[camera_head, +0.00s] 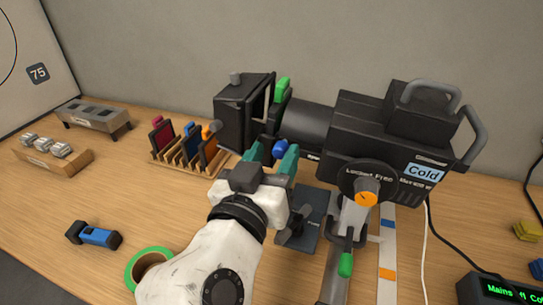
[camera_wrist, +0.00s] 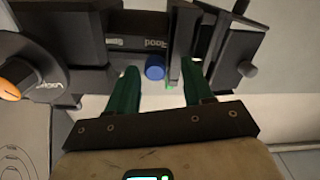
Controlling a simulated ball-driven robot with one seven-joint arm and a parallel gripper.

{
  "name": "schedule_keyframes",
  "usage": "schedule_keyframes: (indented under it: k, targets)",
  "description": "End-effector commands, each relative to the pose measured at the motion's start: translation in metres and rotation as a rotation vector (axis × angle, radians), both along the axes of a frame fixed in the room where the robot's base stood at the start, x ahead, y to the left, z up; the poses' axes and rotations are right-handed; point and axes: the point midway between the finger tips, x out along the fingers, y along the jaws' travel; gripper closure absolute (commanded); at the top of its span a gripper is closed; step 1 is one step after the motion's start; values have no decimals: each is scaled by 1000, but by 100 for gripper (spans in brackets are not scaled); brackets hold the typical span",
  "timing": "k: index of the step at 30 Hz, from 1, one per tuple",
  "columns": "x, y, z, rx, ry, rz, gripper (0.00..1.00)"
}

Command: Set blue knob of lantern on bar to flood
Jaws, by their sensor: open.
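The lantern (camera_head: 370,120) is a large black lamp on a stand at the back right, with a barrel, barn-door flaps and a "Cold" label. Its blue knob (camera_head: 280,147) sits low on the barrel side; it also shows in the wrist view (camera_wrist: 155,69). Beside the knob, upside-down lettering seems to read "Flood" in the wrist view. My gripper (camera_head: 272,153) is open, its green fingers on either side of the blue knob. In the wrist view my gripper (camera_wrist: 159,68) shows gaps beside the knob; contact is not visible. The knob's exact setting is unclear.
An orange knob (camera_head: 366,198) marked "Locked" and "Free" is on the lantern's side. A green handle (camera_head: 345,264) is below it. A wooden rack of coloured filters (camera_head: 186,150) stands left. Green tape (camera_head: 148,266) and a blue-black item (camera_head: 93,235) lie front left.

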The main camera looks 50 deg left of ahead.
Motion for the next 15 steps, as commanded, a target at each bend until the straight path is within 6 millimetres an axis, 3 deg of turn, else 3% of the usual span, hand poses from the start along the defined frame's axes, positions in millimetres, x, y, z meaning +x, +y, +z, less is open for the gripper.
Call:
schedule_keyframes:
  k: [5,15]
  targets:
    - [-15,-8,-2,0,-1,2,49]
    - [-70,-41,-2,2,-1,4,49]
